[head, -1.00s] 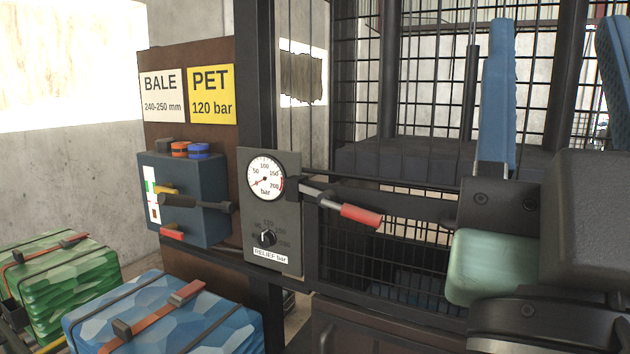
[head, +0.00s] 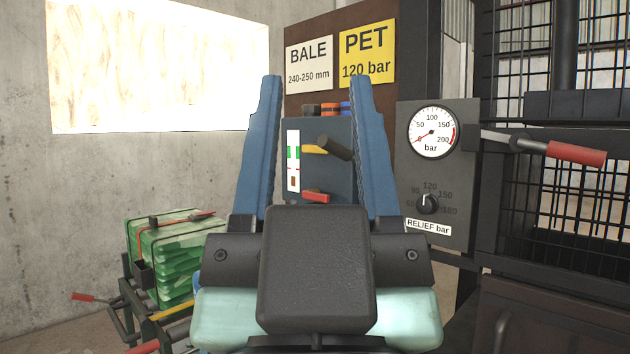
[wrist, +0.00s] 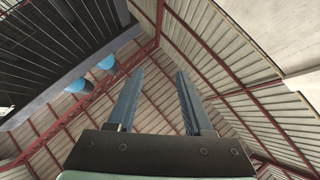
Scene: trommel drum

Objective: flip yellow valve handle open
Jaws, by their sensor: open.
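In the head view, a short yellow handle (head: 314,149) sits on the front of a blue-grey valve box (head: 318,178) on the brown panel. A dark cylindrical knob or lever end (head: 335,148) sticks out beside it and partly overlaps it. My gripper (head: 315,78) is open and empty, its two blue fingers pointing up. The box and yellow handle show in the gap between the fingers, behind them. The gripper body hides the lower part of the box. In the wrist view the open fingers (wrist: 161,74) point at the roof, and no handle shows.
A red handle (head: 315,197) is lower on the box. A gauge panel (head: 437,215) and red-gripped lever (head: 575,153) are at right, before a mesh cage. A strapped green bale (head: 165,235) on a cart is lower left. Bare wall is at left.

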